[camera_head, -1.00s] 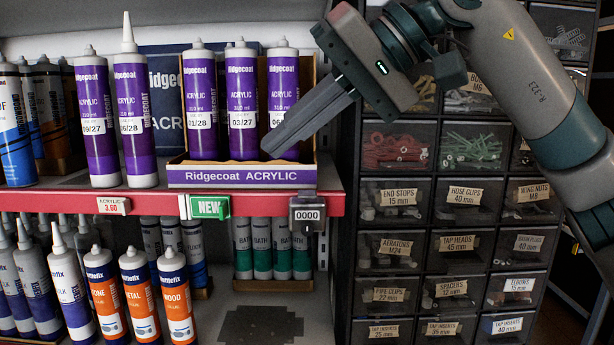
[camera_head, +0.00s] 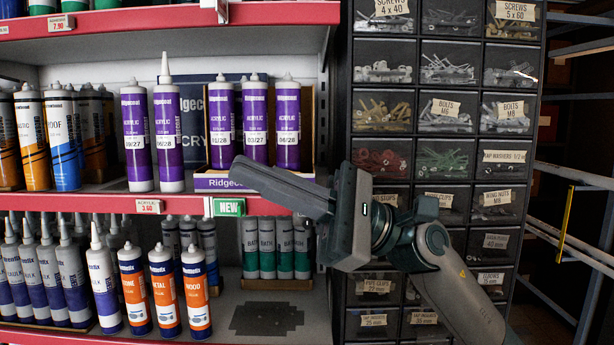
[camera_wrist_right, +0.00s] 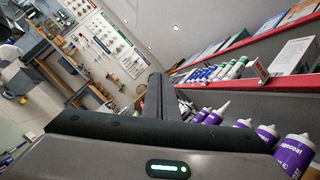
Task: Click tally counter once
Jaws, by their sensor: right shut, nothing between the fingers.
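The tally counter is not visible now; in the head view my right gripper covers the part of the red shelf edge (camera_head: 80,206) where it hung. My right gripper (camera_head: 243,178) is shut and empty. Its fingers point left and slightly up, across the front of the purple acrylic display box (camera_head: 212,183). I cannot tell whether it touches anything. In the right wrist view the closed fingers (camera_wrist_right: 158,92) show dark in the middle, with no counter in sight. My left gripper is not in view.
Purple acrylic tubes (camera_head: 168,137) stand on the shelf behind the gripper. A green NEW tag (camera_head: 228,207) hangs on the shelf edge near it. A drawer cabinet (camera_head: 447,113) stands close behind my right arm.

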